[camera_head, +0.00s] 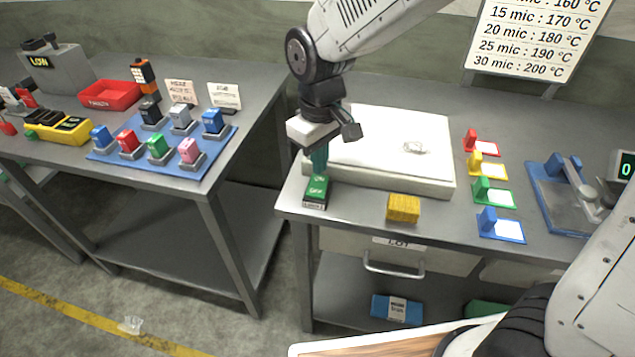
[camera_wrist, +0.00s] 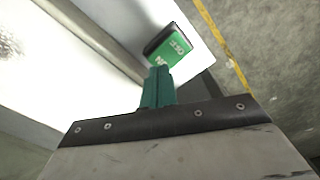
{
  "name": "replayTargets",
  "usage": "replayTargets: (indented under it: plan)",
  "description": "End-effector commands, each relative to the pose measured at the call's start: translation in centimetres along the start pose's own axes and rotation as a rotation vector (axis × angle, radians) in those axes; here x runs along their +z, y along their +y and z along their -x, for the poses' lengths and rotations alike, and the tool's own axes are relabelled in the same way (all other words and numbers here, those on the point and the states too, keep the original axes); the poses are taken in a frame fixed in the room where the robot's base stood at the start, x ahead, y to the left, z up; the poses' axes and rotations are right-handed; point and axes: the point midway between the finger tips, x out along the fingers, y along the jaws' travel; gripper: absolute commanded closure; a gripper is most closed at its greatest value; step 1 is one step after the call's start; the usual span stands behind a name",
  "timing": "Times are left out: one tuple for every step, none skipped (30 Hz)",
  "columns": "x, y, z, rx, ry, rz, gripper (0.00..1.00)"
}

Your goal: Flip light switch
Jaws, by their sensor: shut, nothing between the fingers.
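The light switch is a green box with a dark base and white lettering (camera_head: 316,190). It sits at the front left corner of the middle table. It also shows in the wrist view (camera_wrist: 170,46), at the top centre. My gripper (camera_head: 318,168) points down with its teal fingers shut and empty, right at the back edge of the switch. In the wrist view, the fingertips (camera_wrist: 159,72) are at the near edge of the switch. I cannot tell whether they touch it. A white light panel (camera_head: 380,150) lies behind the switch, its top bright, with a small clear item on it.
A yellow block (camera_head: 403,208) stands right of the switch. Coloured stands with white cards (camera_head: 486,190) line the table's right side. The left table holds a blue mat (camera_head: 110,155) with several coloured blocks and a red tray (camera_head: 109,95). A drawer handle (camera_head: 394,266) juts out below.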

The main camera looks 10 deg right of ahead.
Motion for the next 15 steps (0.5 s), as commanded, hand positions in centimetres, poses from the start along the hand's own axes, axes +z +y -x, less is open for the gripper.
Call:
replayTargets:
  plan:
    - [0.0,0.0,-0.02,0.0,0.0,0.0,1.0]
    - [0.0,0.0,-0.04,0.0,0.0,0.0,1.0]
    - [0.0,0.0,-0.08,0.0,0.0,0.0,1.0]
    - [0.0,0.0,-0.13,0.0,0.0,0.0,1.0]
    - [0.0,0.0,-0.17,0.0,0.0,0.0,1.0]
    - [0.0,0.0,-0.24,0.0,0.0,0.0,1.0]
    - [-0.01,0.01,-0.28,0.0,0.0,0.0,1.0]
    - [-0.01,0.01,-0.33,0.0,0.0,0.0,1.0]
    - [-0.01,0.01,-0.39,0.0,0.0,0.0,1.0]
    - [-0.02,0.01,-0.43,0.0,0.0,0.0,1.0]
    - [-0.02,0.01,-0.47,0.0,0.0,0.0,1.0]
    - [-0.02,0.01,-0.53,0.0,0.0,0.0,1.0]
    - [-0.02,0.01,-0.58,0.0,0.0,0.0,1.0]
    - [-0.02,0.01,-0.62,0.0,0.0,0.0,1.0]
    - [-0.02,0.01,-0.68,0.0,0.0,0.0,1.0]
